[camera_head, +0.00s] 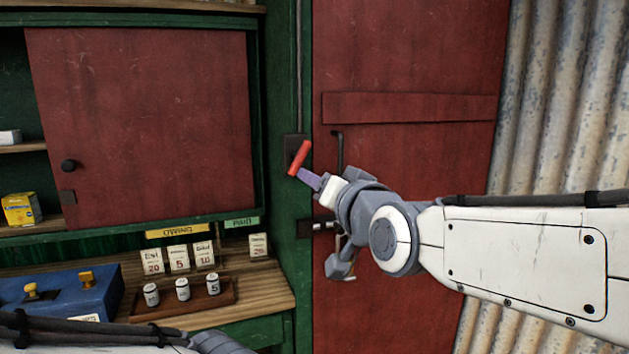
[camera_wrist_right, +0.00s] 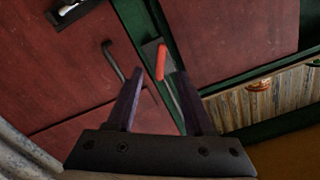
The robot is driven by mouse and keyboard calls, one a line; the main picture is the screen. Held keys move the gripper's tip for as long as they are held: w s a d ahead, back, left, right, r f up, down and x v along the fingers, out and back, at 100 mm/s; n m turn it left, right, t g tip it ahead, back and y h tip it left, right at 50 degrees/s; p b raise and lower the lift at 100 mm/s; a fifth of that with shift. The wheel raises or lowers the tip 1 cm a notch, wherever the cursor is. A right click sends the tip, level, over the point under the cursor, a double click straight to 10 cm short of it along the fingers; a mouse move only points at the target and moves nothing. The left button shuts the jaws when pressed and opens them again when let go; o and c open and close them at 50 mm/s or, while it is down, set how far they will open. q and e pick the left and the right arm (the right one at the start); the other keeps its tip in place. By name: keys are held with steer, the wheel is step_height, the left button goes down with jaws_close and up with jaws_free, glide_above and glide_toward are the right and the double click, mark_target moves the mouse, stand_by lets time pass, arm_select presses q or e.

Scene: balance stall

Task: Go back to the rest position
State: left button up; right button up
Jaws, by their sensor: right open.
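My right gripper (camera_head: 308,180) reaches in from the right in the head view, its purple fingers close to a red lever handle (camera_head: 299,157). The handle belongs to a dark switch box (camera_head: 290,145) on the green post. In the right wrist view my right gripper (camera_wrist_right: 157,76) is open, its two fingers apart. The red handle (camera_wrist_right: 160,62) shows in the gap between the fingertips; I cannot tell whether it lies between them or just beyond. My left arm shows only partly at the bottom left of the head view, and its gripper is out of view.
A red door (camera_head: 400,60) with a dark pull handle (camera_head: 338,150) and a latch (camera_head: 322,226) stands behind my right arm. At left are a cabinet with a red sliding panel (camera_head: 140,120), a counter (camera_head: 265,290), a tray (camera_head: 170,309) of small weights and a blue box (camera_head: 60,292).

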steer(key=s+a+f+n+g+h+p, duration=0.1)
steer(key=s+a+f+n+g+p, duration=0.15)
steer(key=s+f+g, duration=0.35)
steer(key=s+a+f+n+g+p, duration=0.1)
steer(key=s+f+n+g+p, duration=0.25)
steer(key=s+f, duration=0.5)
steer(key=s+d+f+n+g+h+p, duration=0.1)
steer(key=s+d+f+g+p, duration=0.1)
steer(key=s, duration=0.4)
steer(key=s+d+f+n+g+h+p, duration=0.1)
steer(key=s+d+f+n+g+h, duration=0.1)
steer(key=s+g, duration=0.3)
steer(key=shift+s+d+f+h+p, duration=0.35)
steer(key=shift+s+d+f, duration=0.2)
steer(key=shift+s+f, duration=0.4)
steer(key=shift+s+r, duration=0.15)
